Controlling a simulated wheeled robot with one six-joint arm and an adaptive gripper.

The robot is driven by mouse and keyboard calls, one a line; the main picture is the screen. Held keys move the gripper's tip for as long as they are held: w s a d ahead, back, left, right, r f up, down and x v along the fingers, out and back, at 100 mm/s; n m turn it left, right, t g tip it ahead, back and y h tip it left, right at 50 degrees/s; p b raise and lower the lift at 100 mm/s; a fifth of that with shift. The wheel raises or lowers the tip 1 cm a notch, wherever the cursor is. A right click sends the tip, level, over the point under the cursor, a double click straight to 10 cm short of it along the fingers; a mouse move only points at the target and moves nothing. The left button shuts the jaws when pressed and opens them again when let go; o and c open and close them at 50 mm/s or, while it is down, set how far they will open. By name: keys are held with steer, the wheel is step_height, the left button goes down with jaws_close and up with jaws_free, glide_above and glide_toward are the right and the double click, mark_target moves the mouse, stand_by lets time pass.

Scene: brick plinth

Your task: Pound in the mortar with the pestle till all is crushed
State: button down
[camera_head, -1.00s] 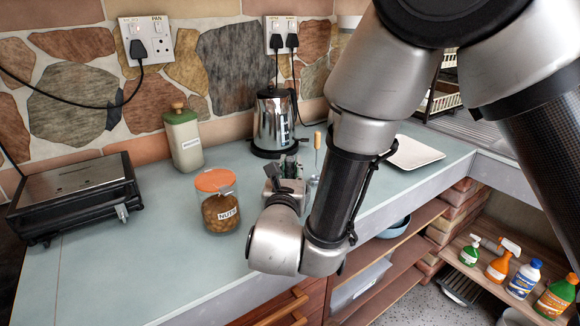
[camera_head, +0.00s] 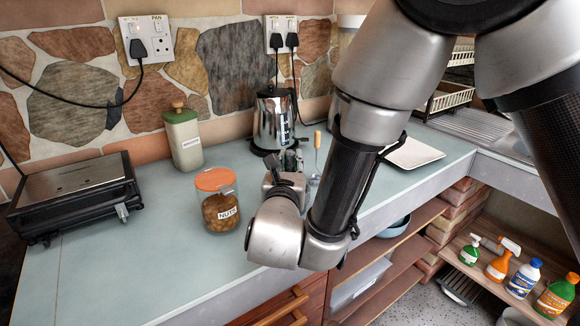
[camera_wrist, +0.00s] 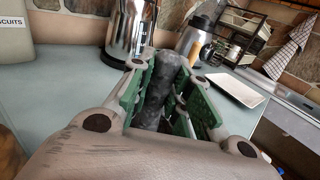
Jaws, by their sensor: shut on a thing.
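My gripper (camera_wrist: 168,92) is shut on the pestle (camera_wrist: 155,95), a dark grey stone rod between its green-padded fingers in the wrist view. The rod leans a little, its rounded top between the fingers. In the head view my gripper (camera_head: 288,165) is over the counter in front of the steel kettle, partly hidden by my own wrist. The mortar does not show in either view; my gripper and arm cover that part of the counter. What is in it cannot be seen.
A jar of nuts (camera_head: 218,207) with an orange lid stands just left of my gripper. A wooden-handled utensil (camera_head: 317,140) and white tray (camera_head: 415,153) are right. A black grill (camera_head: 75,195) stands far left.

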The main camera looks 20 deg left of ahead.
steer(key=shift+r, duration=3.45)
